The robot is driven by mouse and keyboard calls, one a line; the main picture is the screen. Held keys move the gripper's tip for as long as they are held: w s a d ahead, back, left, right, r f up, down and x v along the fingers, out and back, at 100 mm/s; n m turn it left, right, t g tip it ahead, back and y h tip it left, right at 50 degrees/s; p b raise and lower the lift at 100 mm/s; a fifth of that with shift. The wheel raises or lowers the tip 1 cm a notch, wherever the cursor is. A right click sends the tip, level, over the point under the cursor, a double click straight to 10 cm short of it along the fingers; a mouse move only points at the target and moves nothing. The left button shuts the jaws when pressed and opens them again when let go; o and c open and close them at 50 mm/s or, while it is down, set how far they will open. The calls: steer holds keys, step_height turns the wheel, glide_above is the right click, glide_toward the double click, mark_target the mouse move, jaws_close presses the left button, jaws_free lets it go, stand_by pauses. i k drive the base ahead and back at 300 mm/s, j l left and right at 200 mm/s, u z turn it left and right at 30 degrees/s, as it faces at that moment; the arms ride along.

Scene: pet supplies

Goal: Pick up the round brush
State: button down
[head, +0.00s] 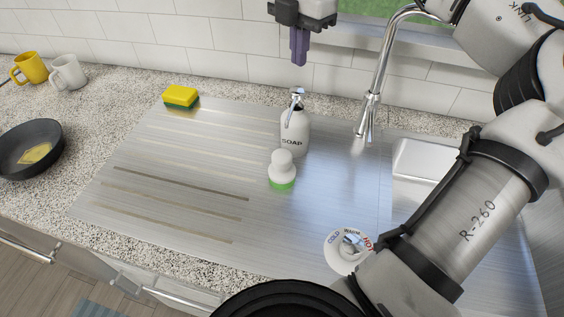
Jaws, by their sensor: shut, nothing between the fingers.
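The round brush (282,172) stands on the steel drainboard with its white knob up and green bristles at the bottom. It is in front of the soap bottle (294,132) and overlaps it slightly in the head view. My gripper (299,60) is at the top of the head view, raised well above the counter and pointing down. Its purple fingers are shut with nothing between them. It is apart from the brush.
A yellow and green sponge (181,97) lies at the back left of the drainboard (150,215). A faucet (372,90) and sink (418,165) are to the right. A black pan (38,133) and two mugs (67,72) stand at left. The drainboard's left part is clear.

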mark_target(281, 171)
steer(key=k, duration=1)
